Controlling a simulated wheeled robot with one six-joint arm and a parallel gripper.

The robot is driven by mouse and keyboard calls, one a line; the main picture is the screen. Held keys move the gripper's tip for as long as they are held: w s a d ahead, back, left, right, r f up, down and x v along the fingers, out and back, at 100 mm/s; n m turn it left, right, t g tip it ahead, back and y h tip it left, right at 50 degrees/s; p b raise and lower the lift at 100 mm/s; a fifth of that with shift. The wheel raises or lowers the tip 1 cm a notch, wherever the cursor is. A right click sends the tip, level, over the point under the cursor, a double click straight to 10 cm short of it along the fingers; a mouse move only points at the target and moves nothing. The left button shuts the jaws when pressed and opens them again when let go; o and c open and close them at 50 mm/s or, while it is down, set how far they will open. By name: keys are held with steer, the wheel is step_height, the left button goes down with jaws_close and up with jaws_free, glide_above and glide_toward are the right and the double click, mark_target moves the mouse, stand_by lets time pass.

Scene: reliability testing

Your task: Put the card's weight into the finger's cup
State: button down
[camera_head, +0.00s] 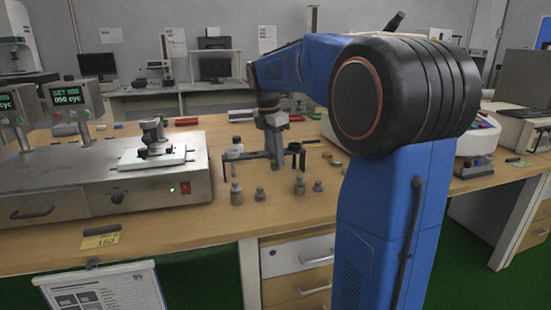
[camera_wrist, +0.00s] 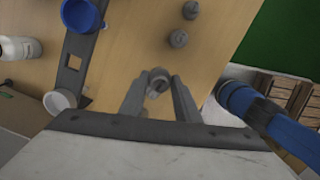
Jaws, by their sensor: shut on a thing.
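My gripper (camera_head: 274,163) points down over the wooden bench, among small grey weights. In the wrist view its two fingers (camera_wrist: 158,92) are closed around a grey knobbed weight (camera_wrist: 158,78); whether it touches the bench is unclear. Other grey weights stand upright on the bench, such as one at the left (camera_head: 236,192) and one at the right (camera_head: 299,186). In the wrist view a blue cup (camera_wrist: 80,13) and a white cup (camera_wrist: 60,101) sit at a dark bar (camera_wrist: 75,55) left of my gripper. A yellow card (camera_head: 101,239) at the bench front seems to read 150.
A metal test machine (camera_head: 110,190) with a red switch stands at the left, two counter displays (camera_head: 68,94) behind it. A white bottle (camera_wrist: 18,47) stands beside the bar. A white device (camera_head: 470,135) is at the right. A clipboard (camera_head: 105,290) hangs in front of the bench.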

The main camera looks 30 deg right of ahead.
steer(key=shift+f, duration=3.5)
